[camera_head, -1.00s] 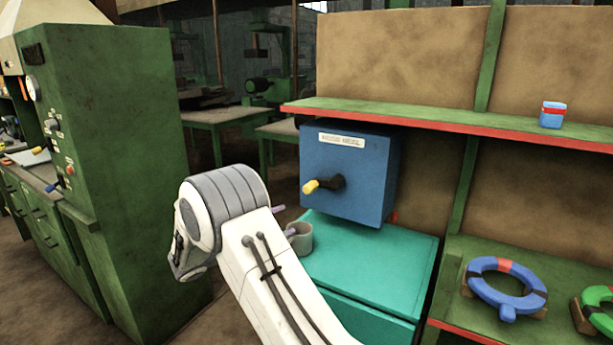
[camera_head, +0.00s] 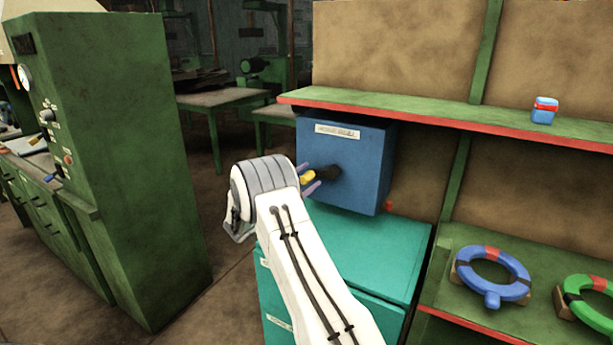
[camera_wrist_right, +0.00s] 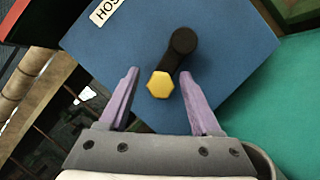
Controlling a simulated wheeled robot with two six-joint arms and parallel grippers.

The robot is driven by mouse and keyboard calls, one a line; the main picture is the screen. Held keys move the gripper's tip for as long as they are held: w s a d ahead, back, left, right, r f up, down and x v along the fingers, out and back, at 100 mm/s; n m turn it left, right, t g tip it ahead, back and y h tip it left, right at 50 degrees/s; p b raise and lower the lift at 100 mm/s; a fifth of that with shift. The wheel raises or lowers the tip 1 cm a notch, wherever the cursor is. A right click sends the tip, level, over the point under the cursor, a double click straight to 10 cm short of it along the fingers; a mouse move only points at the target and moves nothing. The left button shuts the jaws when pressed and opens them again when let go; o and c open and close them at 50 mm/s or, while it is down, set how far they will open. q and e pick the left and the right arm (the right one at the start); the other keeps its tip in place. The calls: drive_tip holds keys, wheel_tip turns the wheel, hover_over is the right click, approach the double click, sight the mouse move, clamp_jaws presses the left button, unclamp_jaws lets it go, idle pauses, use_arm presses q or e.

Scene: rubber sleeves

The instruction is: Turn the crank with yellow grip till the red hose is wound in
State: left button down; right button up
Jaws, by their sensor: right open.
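The crank has a black arm (camera_wrist_right: 182,45) and a yellow grip (camera_head: 307,177) and sits on the front of a blue box (camera_head: 351,168). In the right wrist view, the yellow grip (camera_wrist_right: 160,85) lies between the two purple fingers of my right gripper (camera_wrist_right: 158,73), with space on both sides. My right gripper (camera_head: 308,178) is open around the grip and not closed on it. A small red bit (camera_head: 389,205) shows at the box's lower right; I cannot tell whether it is the red hose. My left gripper is out of view.
The box hangs under a green shelf (camera_head: 430,118) with a red edge, above a teal cabinet (camera_head: 385,250). A blue ring (camera_head: 520,275) and a green ring (camera_head: 570,300) sit on the lower right shelf. A green machine cabinet (camera_head: 120,160) stands at left.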

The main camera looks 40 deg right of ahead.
drive_tip(key=shift+d, duration=0.1)
clamp_jaws()
drive_tip(key=shift+r, duration=0.1)
